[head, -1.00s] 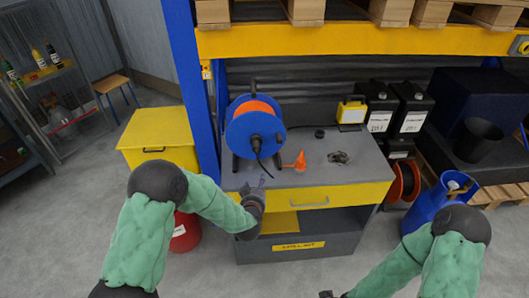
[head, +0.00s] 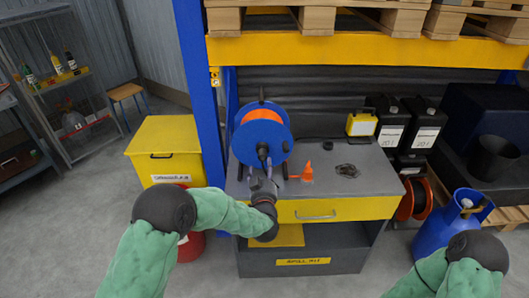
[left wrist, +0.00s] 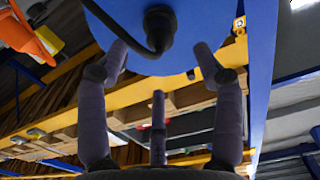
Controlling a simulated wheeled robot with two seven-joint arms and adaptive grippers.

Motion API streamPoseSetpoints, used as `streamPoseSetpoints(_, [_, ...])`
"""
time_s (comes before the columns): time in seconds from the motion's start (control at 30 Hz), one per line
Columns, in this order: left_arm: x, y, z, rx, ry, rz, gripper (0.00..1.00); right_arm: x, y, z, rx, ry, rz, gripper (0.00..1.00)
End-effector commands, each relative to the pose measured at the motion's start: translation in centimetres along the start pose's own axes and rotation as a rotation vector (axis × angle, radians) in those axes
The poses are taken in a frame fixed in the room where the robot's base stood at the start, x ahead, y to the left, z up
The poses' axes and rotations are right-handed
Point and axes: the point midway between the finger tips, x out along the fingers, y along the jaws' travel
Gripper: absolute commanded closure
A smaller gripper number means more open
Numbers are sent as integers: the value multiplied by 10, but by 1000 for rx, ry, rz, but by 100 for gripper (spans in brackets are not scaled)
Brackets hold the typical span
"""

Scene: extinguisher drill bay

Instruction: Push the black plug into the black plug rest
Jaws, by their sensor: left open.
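The black plug (head: 263,150) is at the front of the blue cable reel (head: 279,137), on the reel's face. In the left wrist view the plug (left wrist: 160,27) shows against the blue disc, with a black cable looping from it to the upper left. The black plug rest cannot be told apart from the plug, so I cannot tell how deep the plug sits. My left gripper (head: 262,184) is open just below and in front of the plug. Its spread fingers (left wrist: 160,56) show in the left wrist view, with nothing between them. My right gripper is out of view.
The reel stands on a grey workbench (head: 375,180) with a yellow drawer. An orange nozzle-like piece (head: 306,173), a dark coil (head: 346,168) and a yellow lamp (head: 361,124) share the top. A blue rack post (head: 199,90) stands left; a blue cylinder (head: 438,228) stands right.

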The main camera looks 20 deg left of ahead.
Motion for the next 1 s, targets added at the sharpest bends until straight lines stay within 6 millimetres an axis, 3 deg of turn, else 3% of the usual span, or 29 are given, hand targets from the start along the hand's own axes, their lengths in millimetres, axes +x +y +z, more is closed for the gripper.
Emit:
streamPoseSetpoints(0.6, [71, 0, 2, 0, 1, -1, 33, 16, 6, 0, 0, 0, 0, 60])
streamPoseSetpoints(1.0, [82, 0, 0, 0, 0, 0, 33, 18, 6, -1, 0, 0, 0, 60])
